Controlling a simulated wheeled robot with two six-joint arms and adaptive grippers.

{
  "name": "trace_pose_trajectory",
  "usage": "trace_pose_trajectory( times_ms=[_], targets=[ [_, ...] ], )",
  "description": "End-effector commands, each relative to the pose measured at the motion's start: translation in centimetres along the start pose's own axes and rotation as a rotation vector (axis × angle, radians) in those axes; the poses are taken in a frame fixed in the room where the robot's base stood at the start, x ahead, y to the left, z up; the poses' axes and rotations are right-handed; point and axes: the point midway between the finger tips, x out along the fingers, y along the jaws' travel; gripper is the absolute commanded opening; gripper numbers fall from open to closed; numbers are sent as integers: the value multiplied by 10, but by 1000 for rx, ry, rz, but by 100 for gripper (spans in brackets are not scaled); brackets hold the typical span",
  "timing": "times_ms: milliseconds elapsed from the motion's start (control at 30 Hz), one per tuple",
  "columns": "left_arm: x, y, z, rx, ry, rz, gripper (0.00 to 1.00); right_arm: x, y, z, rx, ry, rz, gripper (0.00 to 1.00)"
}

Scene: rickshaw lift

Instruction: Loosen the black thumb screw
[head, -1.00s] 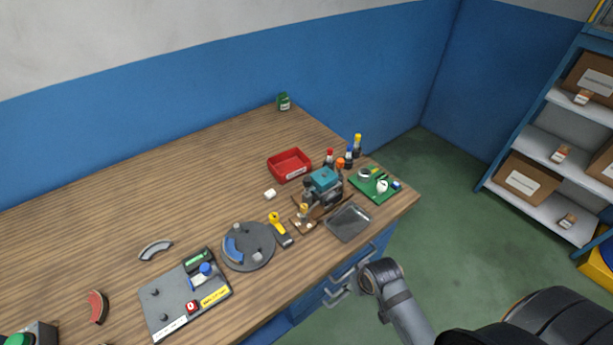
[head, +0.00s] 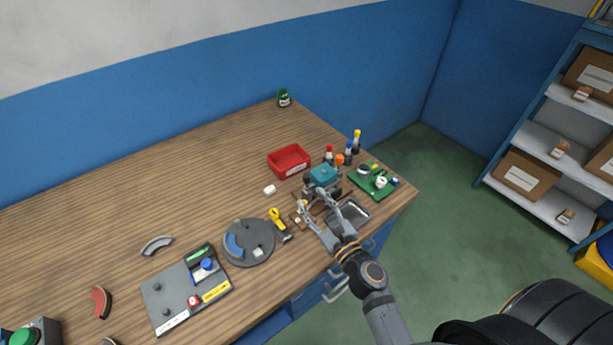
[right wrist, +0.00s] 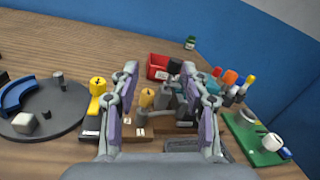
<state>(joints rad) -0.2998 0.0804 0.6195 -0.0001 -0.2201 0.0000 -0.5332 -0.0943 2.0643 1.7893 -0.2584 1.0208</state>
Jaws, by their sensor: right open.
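The teal-topped fixture (head: 322,176) stands on a brown board near the right end of the bench. In the right wrist view a dark knob (right wrist: 163,97) shows at the fixture between my fingers, beside a tan-topped post (right wrist: 147,97). It may be the black thumb screw, but it is too small to be sure. My right gripper (head: 318,198) is open and empty, in front of the fixture. In the right wrist view its two fingers (right wrist: 160,82) stand wide apart on either side of the knob and post. I cannot see contact. My left gripper is not in view.
A grey tray (head: 361,210) lies just right of my right gripper, partly behind it. A yellow-handled tool (head: 276,216) and round grey plate (head: 262,255) are left. A red bin (head: 277,166), several coloured bottles (head: 356,140) and a green board (head: 360,187) surround the fixture.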

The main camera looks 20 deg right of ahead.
Motion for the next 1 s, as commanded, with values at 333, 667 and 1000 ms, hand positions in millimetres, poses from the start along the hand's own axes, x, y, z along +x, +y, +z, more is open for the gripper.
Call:
trace_pose_trajectory(
  times_ms=[333, 667, 1000],
  targets=[
    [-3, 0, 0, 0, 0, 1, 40, 4, -18, -21, 254, 51, -113, 46],
    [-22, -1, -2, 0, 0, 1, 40, 68, -25, -22, 249, 47, -111, 46],
    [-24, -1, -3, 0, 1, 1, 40, 103, -28, -27, 247, 50, -111, 46]
  ],
)
